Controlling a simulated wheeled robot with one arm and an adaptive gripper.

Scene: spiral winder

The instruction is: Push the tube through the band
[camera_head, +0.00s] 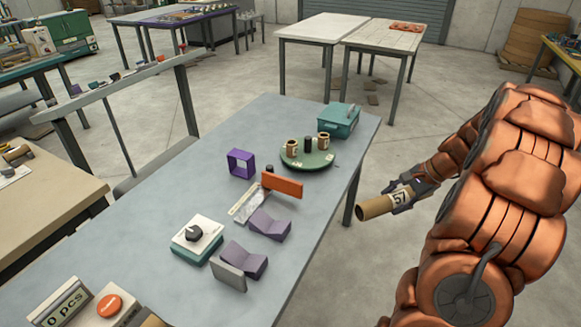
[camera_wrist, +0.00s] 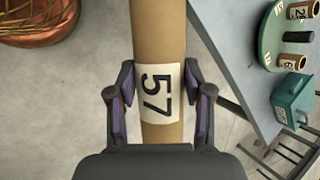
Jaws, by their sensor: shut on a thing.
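A brown cardboard tube (camera_head: 375,207) with a white label reading 57 is in my gripper (camera_head: 402,196), held off the table's right edge above the floor. In the wrist view the two fingers of my gripper (camera_wrist: 158,105) press on both sides of the tube (camera_wrist: 158,35) at its label. A purple square open frame (camera_head: 241,163) stands upright on the table; I cannot tell for sure if it is the band. The tube is apart from it. An orange flat piece (camera_head: 282,185) stands beside a clear plate (camera_head: 249,205).
The grey table (camera_head: 150,250) also bears a green round tray (camera_head: 307,158) with short tubes, a teal box (camera_head: 339,121), a knob unit (camera_head: 197,238) and a red button box (camera_head: 109,305). Floor between tube and table is clear. A grey rail (camera_head: 120,90) runs behind.

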